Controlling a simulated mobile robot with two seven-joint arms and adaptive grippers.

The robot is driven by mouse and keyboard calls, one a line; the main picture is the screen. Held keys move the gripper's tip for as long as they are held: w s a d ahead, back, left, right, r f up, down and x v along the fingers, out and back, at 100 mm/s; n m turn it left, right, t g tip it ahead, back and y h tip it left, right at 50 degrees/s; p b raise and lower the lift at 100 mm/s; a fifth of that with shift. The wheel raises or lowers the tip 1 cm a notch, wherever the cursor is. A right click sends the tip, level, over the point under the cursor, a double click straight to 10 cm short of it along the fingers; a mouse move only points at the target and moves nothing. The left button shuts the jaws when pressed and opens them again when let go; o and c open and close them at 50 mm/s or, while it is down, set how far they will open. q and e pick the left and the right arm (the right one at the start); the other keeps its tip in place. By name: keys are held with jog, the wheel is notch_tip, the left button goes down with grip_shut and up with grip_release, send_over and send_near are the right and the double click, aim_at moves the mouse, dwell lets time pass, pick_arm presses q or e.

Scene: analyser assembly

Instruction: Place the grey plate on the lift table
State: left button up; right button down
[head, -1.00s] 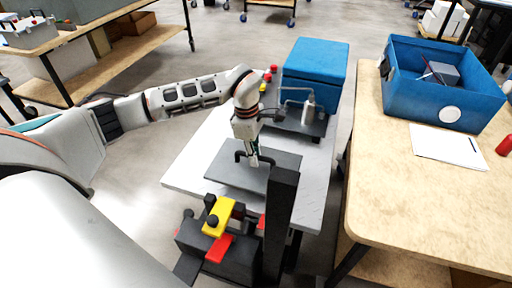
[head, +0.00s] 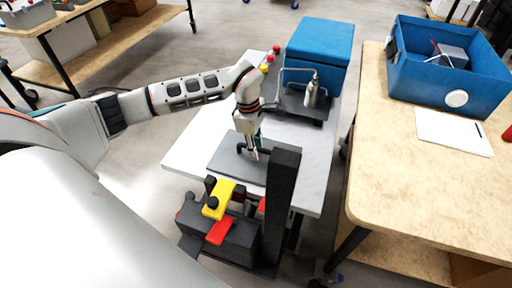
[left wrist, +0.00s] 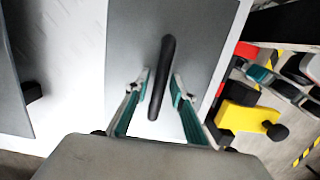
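The grey plate (head: 228,160) lies flat on the white-topped table and has a raised black bar handle. My left gripper (head: 252,155) points down at the handle. In the left wrist view the handle (left wrist: 162,75) passes between the fingertips of my left gripper (left wrist: 162,84), with a narrow gap on each side, so the fingers look open around it. The plate (left wrist: 203,30) fills the middle there. A black fixture (head: 283,205) with a tall column, a yellow lever (head: 218,198) and red parts stands at the table's near end. I cannot tell which part is the lift table. My right gripper is out of view.
A blue box (head: 318,48) and a dark-based device with a metal bottle (head: 314,94) stand at the table's far end. A wooden bench (head: 415,195) at the right holds a blue bin (head: 425,85) and paper. The white tabletop (head: 190,150) is clear at the left.

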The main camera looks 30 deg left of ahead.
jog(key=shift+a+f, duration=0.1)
pick_arm(q)
jog(key=shift+r, duration=0.35)
notch_tip(320, 180, up, 11)
jog(key=a+p, duration=0.1)
jog(key=p, duration=0.1)
jog(key=shift+s+a+r, duration=0.2)
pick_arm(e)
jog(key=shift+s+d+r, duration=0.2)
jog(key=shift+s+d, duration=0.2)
pick_arm(q)
jog(key=shift+r, duration=0.1)
